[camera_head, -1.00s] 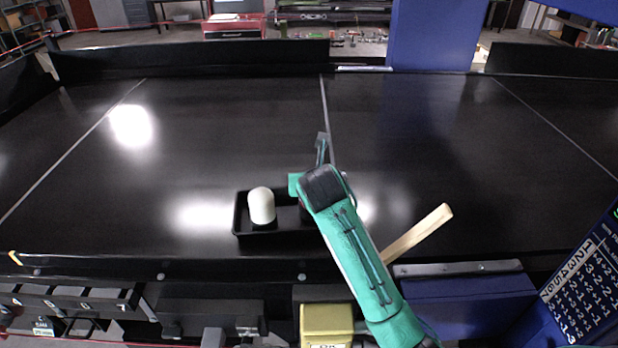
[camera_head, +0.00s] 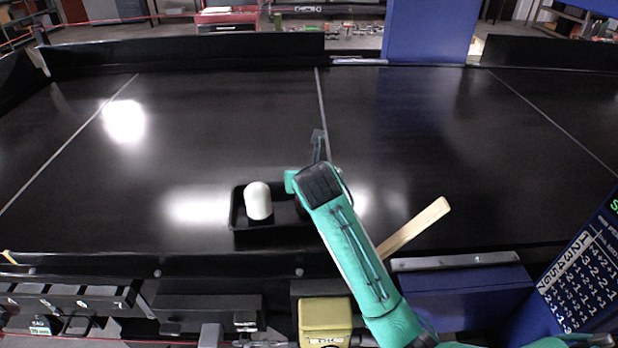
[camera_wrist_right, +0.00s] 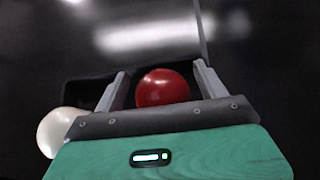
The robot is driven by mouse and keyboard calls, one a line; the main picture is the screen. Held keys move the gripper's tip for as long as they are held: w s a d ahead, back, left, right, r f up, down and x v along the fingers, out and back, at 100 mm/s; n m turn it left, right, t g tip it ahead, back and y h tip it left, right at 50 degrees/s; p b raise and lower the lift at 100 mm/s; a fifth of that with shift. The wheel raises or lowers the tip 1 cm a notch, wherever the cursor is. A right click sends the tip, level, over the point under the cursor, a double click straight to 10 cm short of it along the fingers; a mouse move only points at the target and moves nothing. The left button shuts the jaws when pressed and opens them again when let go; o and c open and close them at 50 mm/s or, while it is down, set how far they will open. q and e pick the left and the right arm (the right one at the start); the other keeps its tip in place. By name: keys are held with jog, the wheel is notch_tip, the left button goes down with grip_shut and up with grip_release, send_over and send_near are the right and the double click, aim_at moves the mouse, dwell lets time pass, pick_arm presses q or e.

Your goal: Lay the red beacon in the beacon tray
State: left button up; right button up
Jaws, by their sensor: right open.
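The black beacon tray (camera_head: 240,222) lies on the dark belt near its front edge. A white beacon (camera_head: 258,201) stands upright in the tray's left part and shows at the left of the right wrist view (camera_wrist_right: 58,132). The red beacon (camera_wrist_right: 163,89) shows its round red top in the right wrist view, between the spread fingers of my right gripper (camera_wrist_right: 160,84), with gaps at both sides. It appears over the tray's right part; whether it rests on the tray floor is hidden. In the head view my right wrist covers it. My left gripper is not in view.
A pale wooden bar (camera_head: 415,228) sticks out over the belt right of my right arm. A yellow box (camera_head: 326,318) and a blue box (camera_head: 462,293) stand along the front edge. The belt behind and left of the tray is clear.

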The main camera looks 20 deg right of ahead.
jog(key=shift+s+r+b, duration=0.25)
jog(key=shift+s+b, duration=0.1)
jog(key=b+v, duration=0.3)
jog(key=v, duration=0.8)
jog(key=shift+b, duration=0.35)
jog(key=shift+r, duration=0.1)
